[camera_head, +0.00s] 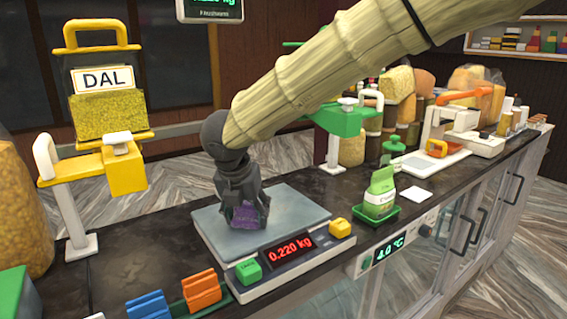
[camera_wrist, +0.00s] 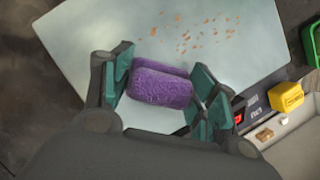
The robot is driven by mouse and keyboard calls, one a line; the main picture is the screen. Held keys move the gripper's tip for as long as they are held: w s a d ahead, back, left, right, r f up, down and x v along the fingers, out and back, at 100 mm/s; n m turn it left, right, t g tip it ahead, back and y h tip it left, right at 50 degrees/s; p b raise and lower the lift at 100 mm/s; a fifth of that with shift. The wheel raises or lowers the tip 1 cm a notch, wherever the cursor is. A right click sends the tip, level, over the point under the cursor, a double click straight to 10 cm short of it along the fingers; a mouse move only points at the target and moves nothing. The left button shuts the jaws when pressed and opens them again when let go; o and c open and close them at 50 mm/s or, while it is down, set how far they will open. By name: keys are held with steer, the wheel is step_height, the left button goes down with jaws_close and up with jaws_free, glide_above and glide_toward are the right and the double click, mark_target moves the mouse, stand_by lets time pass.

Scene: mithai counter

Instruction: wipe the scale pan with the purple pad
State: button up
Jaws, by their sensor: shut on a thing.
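The scale pan (camera_head: 283,211) is a flat grey plate on the scale, on the dark counter. My gripper (camera_head: 243,215) is over the pan and shut on the purple pad (camera_head: 246,217). In the wrist view the purple pad (camera_wrist: 162,84) sits between the two teal-lined fingers of my gripper (camera_wrist: 160,88). Several small orange crumbs (camera_wrist: 200,35) lie on the pan (camera_wrist: 100,45) beyond the pad. The scale display (camera_head: 287,247) reads 0.220 kg in red. Whether the pad touches the pan is hard to tell.
A yellow DAL dispenser (camera_head: 104,100) stands to the left. Orange (camera_head: 201,289) and blue (camera_head: 147,306) blocks sit at the front left. Bare counter lies left of the pan.

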steer(key=shift+s+a+r+p, duration=0.15)
steer(key=shift+r+p, duration=0.05)
steer(key=shift+p, duration=0.15)
steer(key=shift+r+p, duration=2.25)
steer(key=shift+r, duration=1.45)
